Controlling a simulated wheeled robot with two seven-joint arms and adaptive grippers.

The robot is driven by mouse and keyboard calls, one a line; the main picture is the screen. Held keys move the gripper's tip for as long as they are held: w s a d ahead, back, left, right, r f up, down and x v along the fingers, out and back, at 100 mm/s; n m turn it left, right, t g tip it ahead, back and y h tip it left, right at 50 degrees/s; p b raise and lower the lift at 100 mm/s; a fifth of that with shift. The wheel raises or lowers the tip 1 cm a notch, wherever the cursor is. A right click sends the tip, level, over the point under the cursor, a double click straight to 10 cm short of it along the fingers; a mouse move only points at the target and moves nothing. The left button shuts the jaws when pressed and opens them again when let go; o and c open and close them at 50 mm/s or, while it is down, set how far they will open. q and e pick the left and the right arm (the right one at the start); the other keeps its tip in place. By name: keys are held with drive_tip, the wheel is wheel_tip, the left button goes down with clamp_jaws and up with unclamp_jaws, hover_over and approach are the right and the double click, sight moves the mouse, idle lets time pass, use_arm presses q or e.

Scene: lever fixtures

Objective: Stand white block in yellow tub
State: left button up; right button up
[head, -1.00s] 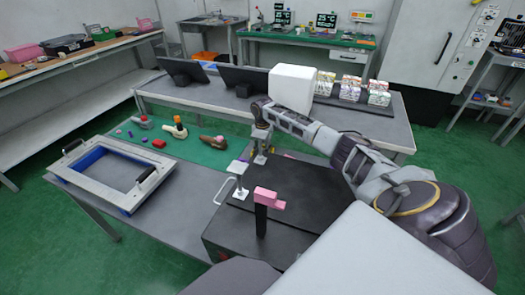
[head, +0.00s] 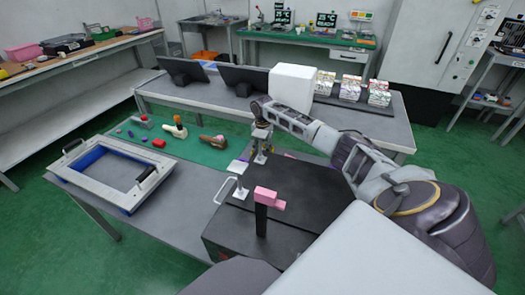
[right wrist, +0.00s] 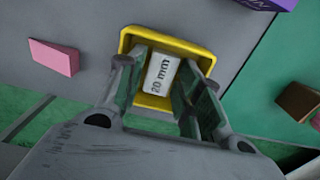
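In the right wrist view a white block (right wrist: 161,75) marked "20 mm" lies between the fingers of my right gripper (right wrist: 163,76). The fingers look closed against its two sides. Around and beyond it is the yellow tub (right wrist: 187,43), whose rim encloses the block in this view. I cannot tell whether the block touches the tub's floor. In the head view my right gripper (head: 261,150) points down over the table, past the dark box; the block and tub cannot be made out there. My left gripper is not in view.
A pink block (right wrist: 54,57) lies left of the tub. In the head view a white lever fixture (head: 239,180) and a pink-topped post (head: 266,199) stand close to my right gripper. A grey frame with handles (head: 75,185) lies on the left. Several tools lie on the green mat (head: 205,154).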

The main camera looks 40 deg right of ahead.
drive_tip(key=shift+r, duration=0.45)
use_arm(q)
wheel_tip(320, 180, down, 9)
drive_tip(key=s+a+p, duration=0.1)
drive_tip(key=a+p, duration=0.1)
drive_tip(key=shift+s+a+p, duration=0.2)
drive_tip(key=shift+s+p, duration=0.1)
drive_tip(key=shift+p, duration=0.05)
use_arm(e)
wheel_tip(320, 180, up, 11)
